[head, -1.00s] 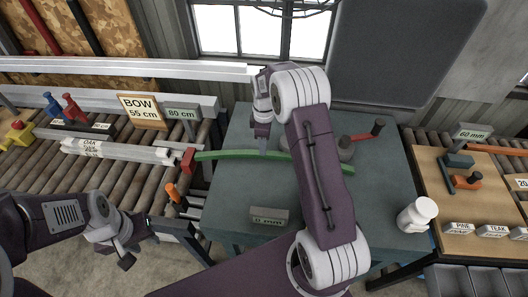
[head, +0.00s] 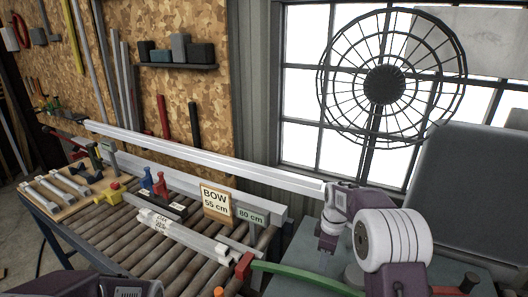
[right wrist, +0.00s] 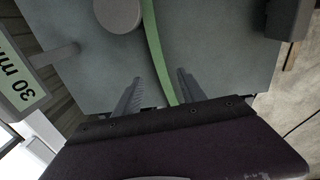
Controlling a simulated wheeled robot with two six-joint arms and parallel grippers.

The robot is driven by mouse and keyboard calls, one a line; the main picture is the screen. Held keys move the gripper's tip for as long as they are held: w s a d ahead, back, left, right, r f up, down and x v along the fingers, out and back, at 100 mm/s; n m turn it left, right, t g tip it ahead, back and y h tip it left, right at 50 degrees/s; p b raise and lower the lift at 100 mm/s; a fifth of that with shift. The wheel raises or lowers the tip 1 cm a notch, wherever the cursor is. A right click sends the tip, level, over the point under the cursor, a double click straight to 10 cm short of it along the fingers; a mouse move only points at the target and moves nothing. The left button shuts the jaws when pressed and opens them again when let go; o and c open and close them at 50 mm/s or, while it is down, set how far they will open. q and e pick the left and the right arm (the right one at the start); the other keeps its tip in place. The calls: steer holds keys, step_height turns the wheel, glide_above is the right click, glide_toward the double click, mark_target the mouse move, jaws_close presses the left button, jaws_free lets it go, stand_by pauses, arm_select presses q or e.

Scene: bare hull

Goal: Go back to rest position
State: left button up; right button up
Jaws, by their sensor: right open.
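My right gripper (head: 330,243) points down over the grey-green table at the lower right of the head view; its fingertips are hard to make out there. In the right wrist view its two fingers (right wrist: 159,92) are apart, with the curved green strip (right wrist: 153,40) running between their outlines. I cannot tell the height of the fingers over the strip. The green strip also shows in the head view (head: 300,276), its left end near a red block (head: 243,266). Part of my left arm (head: 95,287) shows at the bottom left; its gripper is out of view.
A roller conveyor (head: 120,238) at left carries pale bars (head: 180,235) and a "BOW 55 cm" sign (head: 216,202). A long white beam (head: 200,155) runs behind it. A caged fan (head: 385,85) stands before the window. A grey panel (head: 470,190) is at right.

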steer(key=s+a+r+m, duration=0.25)
steer(key=s+a, duration=0.25)
steer(key=s, duration=0.6)
steer(key=s+f+m, duration=0.5)
steer(key=s+m, duration=0.5)
steer(key=shift+s+a, duration=0.35)
steer(key=shift+a, duration=0.1)
